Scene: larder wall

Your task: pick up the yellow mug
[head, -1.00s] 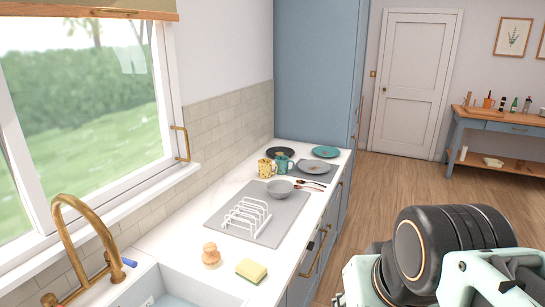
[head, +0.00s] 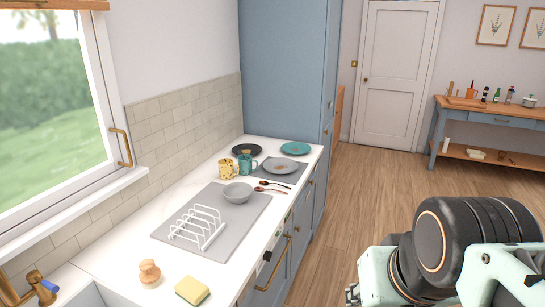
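The yellow mug (head: 226,169) stands upright on the white counter, behind the grey bowl and left of the teal mug (head: 247,164). It has dark speckles or spots on it. My arm shows at the lower right of the head view, well away from the mug and over the floor side of the counter. My gripper's fingers cannot be made out in this view.
On the counter (head: 120,248) are a grey bowl (head: 238,193), a white rack (head: 197,229) on a grey mat, a sponge (head: 192,291), a wooden brush (head: 149,272), spoons and several plates. A tall blue cabinet (head: 282,70) stands behind. Wooden floor is clear to the right.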

